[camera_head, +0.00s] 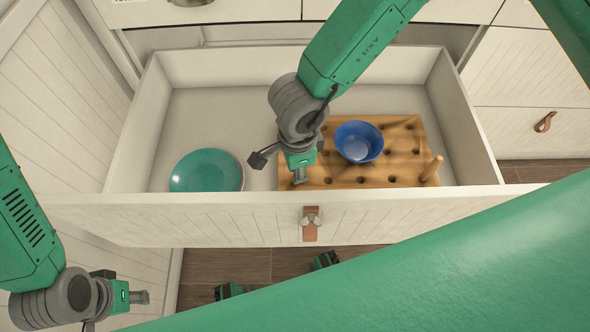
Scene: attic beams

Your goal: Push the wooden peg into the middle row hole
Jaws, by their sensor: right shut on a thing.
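A wooden board (400,181) with rows of holes lies in the open drawer. A wooden peg (431,169) stands at its front right corner, tilted slightly in the picture. My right gripper (299,178) points down at the board's front left part, well to the left of that peg. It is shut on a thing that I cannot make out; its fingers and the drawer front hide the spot. My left gripper (141,297) is outside the drawer at lower left, with nothing visible in it; its finger gap cannot be made out.
A blue bowl (359,142) sits on the board, between the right gripper and the peg. A teal plate (206,171) lies at the drawer's left. The drawer front (400,215) with a leather handle (310,224) rises before the board. The drawer's back left floor is clear.

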